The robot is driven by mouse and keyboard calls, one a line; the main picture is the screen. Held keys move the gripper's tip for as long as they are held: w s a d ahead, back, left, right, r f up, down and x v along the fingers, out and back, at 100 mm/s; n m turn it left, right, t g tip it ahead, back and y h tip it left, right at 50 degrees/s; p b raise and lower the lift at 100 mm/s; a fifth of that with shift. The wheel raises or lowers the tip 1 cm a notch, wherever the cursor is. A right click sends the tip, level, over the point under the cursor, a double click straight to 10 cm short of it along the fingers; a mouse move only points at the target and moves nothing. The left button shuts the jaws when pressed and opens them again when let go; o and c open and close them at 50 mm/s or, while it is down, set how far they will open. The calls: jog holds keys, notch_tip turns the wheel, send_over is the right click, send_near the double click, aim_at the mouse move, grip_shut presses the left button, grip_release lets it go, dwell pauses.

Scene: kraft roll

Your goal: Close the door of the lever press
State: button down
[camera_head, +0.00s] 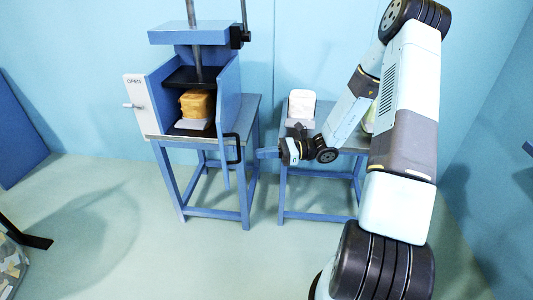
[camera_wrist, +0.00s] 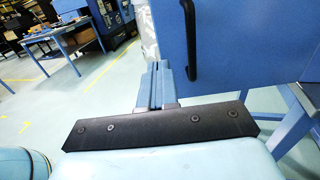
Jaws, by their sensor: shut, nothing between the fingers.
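The lever press (camera_head: 189,36) stands on a blue table, its front open. Its blue door (camera_head: 229,95) stands swung out on the right side, with a black handle (camera_head: 239,149) on its outer face. In the wrist view, the door (camera_wrist: 250,45) fills the upper right and its handle (camera_wrist: 190,42) is upright. My gripper (camera_head: 260,153) is shut and empty, pointing left, just right of the handle in the head view. In the wrist view, the fingers (camera_wrist: 156,84) are together, left of and below the handle. I see no clear contact with the door.
A yellow-brown block (camera_head: 196,104) sits inside the press under a black plate (camera_head: 193,77). A white panel marked OPEN (camera_head: 135,92) with a small lever is on the left. A second blue table (camera_head: 300,131) holds a white object (camera_head: 301,104). The floor in front is clear.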

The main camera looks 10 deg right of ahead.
jog(key=a, duration=0.9)
jog(key=shift+w+a, duration=0.4)
jog(key=shift+w, duration=0.05)
